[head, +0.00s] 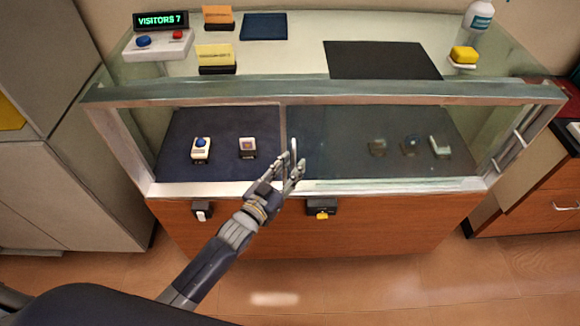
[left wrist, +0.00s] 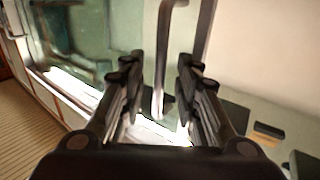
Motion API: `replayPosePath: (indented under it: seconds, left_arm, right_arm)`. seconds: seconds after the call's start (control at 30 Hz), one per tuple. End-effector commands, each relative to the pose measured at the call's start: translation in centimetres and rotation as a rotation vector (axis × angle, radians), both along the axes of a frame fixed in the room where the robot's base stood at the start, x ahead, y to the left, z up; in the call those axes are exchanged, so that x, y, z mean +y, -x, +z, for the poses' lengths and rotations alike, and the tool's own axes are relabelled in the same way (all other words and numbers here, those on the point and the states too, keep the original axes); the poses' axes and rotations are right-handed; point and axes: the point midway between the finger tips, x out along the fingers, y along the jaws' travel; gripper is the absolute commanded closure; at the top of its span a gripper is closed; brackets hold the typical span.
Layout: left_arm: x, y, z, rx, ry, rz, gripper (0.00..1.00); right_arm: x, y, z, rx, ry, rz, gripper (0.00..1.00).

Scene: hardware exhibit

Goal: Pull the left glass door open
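The display case has a glass front in a metal frame (head: 320,93). Its right half (head: 345,140) looks hazy and greenish, as if glass covers it; the left half (head: 215,125) looks clearer, and I cannot tell exactly where the left door pane stands. A slim upright metal handle (head: 293,148) shows near the middle of the front. My left gripper (head: 288,167) is at this handle. In the left wrist view the handle bar (left wrist: 163,60) runs between the two open fingers (left wrist: 158,80), with gaps visible on both sides. My right gripper is not in view.
Inside the case, small exhibits stand on dark mats at left (head: 201,149) and right (head: 439,147). A visitor counter (head: 160,20), cards and a bottle (head: 478,15) stand on top. The floor in front is clear.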

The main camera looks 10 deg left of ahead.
Motion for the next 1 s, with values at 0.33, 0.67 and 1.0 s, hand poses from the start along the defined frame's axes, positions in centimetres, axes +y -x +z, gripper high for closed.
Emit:
replayPosePath:
  seconds: [0.33, 0.67, 1.0]
  left_arm:
    - [0.6, 1.5, -0.1, 0.002, -0.001, 0.0, 0.7]
    - [2.9, 7.8, -0.1, 0.004, -0.001, 0.0, 0.7]
    - [4.2, 11.2, 0.0, 0.0, -0.001, 0.0, 0.7]
  right_arm:
    - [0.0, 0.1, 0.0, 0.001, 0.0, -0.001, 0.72]
    - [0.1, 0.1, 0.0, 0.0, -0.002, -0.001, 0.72]
    - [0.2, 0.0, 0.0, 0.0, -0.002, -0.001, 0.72]
